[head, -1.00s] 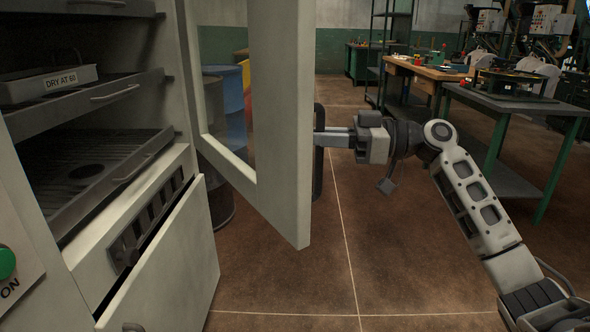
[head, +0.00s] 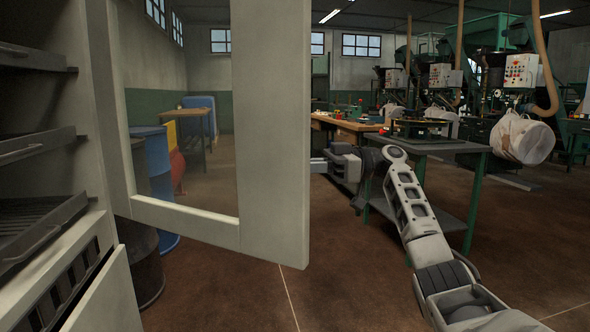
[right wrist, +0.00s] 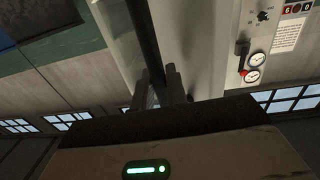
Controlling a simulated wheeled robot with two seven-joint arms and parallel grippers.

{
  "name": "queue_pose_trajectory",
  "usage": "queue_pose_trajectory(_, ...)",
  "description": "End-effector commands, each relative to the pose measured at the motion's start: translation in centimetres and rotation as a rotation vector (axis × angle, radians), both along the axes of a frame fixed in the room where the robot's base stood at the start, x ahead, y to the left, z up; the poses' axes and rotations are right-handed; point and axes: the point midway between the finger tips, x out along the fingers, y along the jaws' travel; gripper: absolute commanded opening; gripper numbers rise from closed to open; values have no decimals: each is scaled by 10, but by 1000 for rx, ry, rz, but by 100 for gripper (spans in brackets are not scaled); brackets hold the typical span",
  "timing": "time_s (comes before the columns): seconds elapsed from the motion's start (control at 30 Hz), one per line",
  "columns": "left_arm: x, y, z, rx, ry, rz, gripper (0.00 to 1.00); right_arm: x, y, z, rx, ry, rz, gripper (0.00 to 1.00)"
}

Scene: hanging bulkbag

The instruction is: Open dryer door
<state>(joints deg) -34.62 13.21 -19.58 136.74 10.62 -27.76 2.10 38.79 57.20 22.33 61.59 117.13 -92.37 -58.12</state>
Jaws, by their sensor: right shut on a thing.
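The dryer door (head: 272,130), a pale frame with a window, stands swung open from the dryer cabinet (head: 100,150) on the left. My right gripper (head: 318,166) reaches in from the right, and its fingertips pass behind the door's free edge in the head view. In the right wrist view the fingers (right wrist: 158,88) are closed around a dark upright door handle (right wrist: 146,35) beside the pale door (right wrist: 203,45). The handle is hidden behind the door in the head view. My left gripper is in neither view.
Rack trays (head: 35,147) show inside the dryer. A lower panel (head: 108,295) stands ajar. Drums (head: 155,165) stand beyond the door. A dark green table (head: 440,145) stands behind my right arm. The brown floor (head: 350,285) in front is clear.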

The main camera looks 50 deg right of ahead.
Motion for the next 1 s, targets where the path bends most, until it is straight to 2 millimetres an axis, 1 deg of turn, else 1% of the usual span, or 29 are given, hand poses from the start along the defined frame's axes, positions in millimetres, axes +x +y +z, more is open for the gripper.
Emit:
queue_pose_trajectory(0.2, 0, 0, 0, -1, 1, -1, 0, 2, 1, 0, 2, -2, -2, 0)
queue_pose_trajectory(0.23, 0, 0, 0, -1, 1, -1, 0, 2, 1, 0, 3, -1, -2, 20)
queue_pose_trajectory(0.27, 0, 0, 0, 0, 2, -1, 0, 2, 1, 0, 3, -1, -1, 28)
queue_pose_trajectory(0.3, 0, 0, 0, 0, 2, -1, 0, 2, 1, 0, 2, -1, -1, 32)
queue_pose_trajectory(0.57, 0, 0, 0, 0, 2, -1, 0, 0, 0, 0, 1, 0, -2, 32)
queue_pose_trajectory(0.67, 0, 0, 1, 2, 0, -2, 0, -4, -6, 1, 1, 0, -4, 32)
queue_pose_trajectory(0.77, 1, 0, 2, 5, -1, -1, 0, -12, -16, 1, 3, 2, -4, 32)
queue_pose_trajectory(1.0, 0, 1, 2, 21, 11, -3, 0, -47, -57, 3, 4, 0, -5, 32)
